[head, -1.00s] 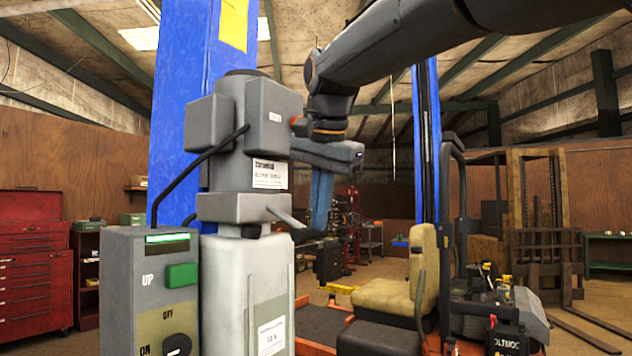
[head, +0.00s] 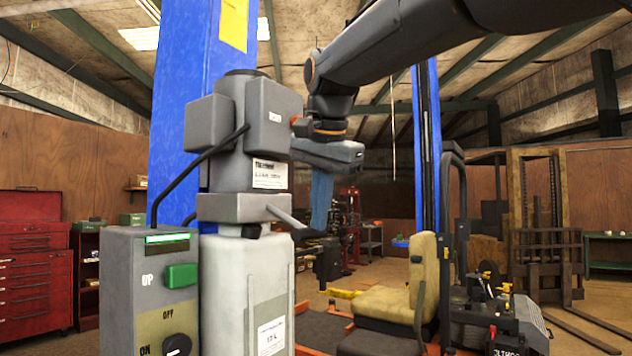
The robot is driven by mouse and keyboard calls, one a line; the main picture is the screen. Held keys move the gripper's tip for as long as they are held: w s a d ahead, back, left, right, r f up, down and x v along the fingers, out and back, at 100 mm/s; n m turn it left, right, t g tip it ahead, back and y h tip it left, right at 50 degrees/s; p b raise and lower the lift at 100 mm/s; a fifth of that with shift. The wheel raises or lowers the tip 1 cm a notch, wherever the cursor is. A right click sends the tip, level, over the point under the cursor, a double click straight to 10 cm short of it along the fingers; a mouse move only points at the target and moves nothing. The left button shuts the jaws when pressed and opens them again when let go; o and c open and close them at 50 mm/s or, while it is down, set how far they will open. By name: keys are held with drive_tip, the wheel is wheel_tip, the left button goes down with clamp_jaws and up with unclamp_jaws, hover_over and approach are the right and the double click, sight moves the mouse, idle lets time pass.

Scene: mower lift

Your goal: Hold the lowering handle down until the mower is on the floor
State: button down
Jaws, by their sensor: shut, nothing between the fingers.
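The lowering handle (head: 287,217) is a short grey lever on the grey pump unit of the blue lift post. It slants down to the right. My gripper (head: 319,228) is shut and empty, with its blue fingers pointing down beside the handle's outer end. I cannot tell if they touch it. The mower (head: 396,291), with a tan seat, black roll bar and dark engine, stands beyond, right of the pump. Its underside is cut off by the picture's lower edge, so its height above the floor is not visible.
The blue post (head: 180,100) and the grey control box (head: 150,290) with a green UP button stand close at left. A second blue post (head: 427,150) rises behind the mower. A red tool cabinet (head: 35,260) and a forklift mast (head: 540,220) stand farther back.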

drive_tip(key=shift+f, duration=0.45)
drive_tip(key=d+p+v, duration=0.1)
drive_tip(key=d+v, duration=0.2)
drive_tip(key=v, duration=1.1)
drive_tip(key=shift+s, duration=0.4)
drive_tip(key=shift+f, duration=0.1)
drive_tip(key=w+d+f+n+g, duration=0.1)
drive_tip(key=d+f+n, duration=0.15)
drive_tip(key=f, duration=1.35)
drive_tip(key=w+d+f+n+g, duration=0.1)
drive_tip(key=w+d+f+n, duration=0.15)
drive_tip(key=f, duration=1.45)
drive_tip(key=s+d+f+n, duration=0.1)
drive_tip(key=s+d+f, duration=0.2)
drive_tip(key=s+f, duration=0.5)
drive_tip(key=s+d+f+n+g, duration=0.1)
drive_tip(key=s+d+f, duration=0.1)
drive_tip(key=s+f, duration=0.6)
wheel_tip(320, 180, down, 7)
drive_tip(key=shift+s+d+f+n+g+h, duration=0.1)
drive_tip(key=shift+s+d+n+g+h, duration=0.2)
drive_tip(key=shift+s+d+n, duration=0.1)
